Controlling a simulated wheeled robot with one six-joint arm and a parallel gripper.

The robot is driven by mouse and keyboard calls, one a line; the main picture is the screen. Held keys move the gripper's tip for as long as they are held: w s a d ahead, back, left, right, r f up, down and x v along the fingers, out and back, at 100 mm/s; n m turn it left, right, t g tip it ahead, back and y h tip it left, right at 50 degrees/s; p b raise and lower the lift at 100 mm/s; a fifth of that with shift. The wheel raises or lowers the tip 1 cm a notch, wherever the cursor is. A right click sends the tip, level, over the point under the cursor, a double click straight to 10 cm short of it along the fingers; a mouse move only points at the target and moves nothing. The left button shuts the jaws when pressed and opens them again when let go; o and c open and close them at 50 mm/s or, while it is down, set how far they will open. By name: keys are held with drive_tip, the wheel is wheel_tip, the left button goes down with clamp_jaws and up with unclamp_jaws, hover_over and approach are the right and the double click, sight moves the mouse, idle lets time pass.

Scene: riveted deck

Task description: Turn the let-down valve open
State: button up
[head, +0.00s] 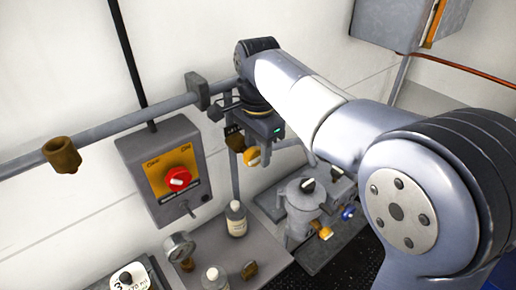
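A small orange knob (252,157) with a pale part shows just below my wrist, near a dark tag (233,135) with small light lettering. I take it to be the let-down valve, but the tag is too small to read surely. My gripper (265,128) is at the end of the arm, by a small green light, just above and right of the knob. Its fingertips cannot be made out, so I cannot tell whether they touch the knob. Part of the valve and its pipe (235,178) is hidden behind my wrist.
A grey wall box (150,205) with a red knob (178,179) hangs left. A grey rail (110,130) crosses the wall. Bottles (236,218) and a gauge (179,246) stand on the bench below. A grey machine (302,205) with orange (325,233) and blue (348,212) knobs stands right.

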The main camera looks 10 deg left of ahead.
drive_tip(key=c, duration=0.7)
